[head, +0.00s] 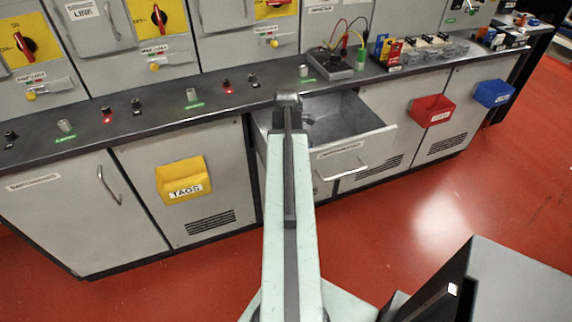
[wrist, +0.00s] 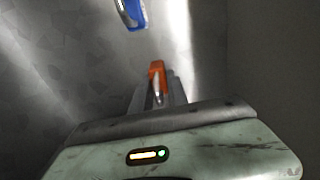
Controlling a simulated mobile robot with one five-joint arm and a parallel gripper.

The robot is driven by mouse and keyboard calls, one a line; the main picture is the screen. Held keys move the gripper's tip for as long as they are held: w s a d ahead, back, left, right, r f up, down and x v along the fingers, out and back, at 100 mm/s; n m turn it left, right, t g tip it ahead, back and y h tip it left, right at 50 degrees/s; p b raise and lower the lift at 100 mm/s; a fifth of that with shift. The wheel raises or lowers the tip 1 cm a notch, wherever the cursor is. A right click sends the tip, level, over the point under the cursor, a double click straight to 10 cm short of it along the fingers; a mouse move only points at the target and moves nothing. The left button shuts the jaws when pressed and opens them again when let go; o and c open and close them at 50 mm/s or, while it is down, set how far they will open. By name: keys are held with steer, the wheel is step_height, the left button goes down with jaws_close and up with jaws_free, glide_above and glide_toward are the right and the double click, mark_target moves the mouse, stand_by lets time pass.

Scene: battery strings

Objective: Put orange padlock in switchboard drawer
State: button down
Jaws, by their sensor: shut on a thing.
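The orange padlock (wrist: 156,68) is between the fingertips of my gripper (wrist: 158,90) in the wrist view, with its shackle end toward my wrist. My gripper is shut on it. Bare grey metal lies beyond and around it. The switchboard drawer (head: 358,148) is pulled open in the middle of the head view. My arm reaches up to the drawer's left part and covers some of it. In the head view my gripper and the padlock are hidden by the arm.
A blue padlock (wrist: 134,14) lies ahead of my gripper on the grey metal. The grey counter (head: 150,112) with small knobs runs behind the drawer. A yellow tags bin (head: 182,180) hangs left, a red bin (head: 432,110) and a blue bin (head: 493,93) right.

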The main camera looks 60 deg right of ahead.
steer(key=shift+r, duration=0.1)
steer(key=c, duration=1.3)
jaws_free()
step_height(320, 180, up, 12)
steer(key=p, duration=1.2)
steer(key=shift+r+p, duration=0.15)
steer(key=shift+p, duration=0.15)
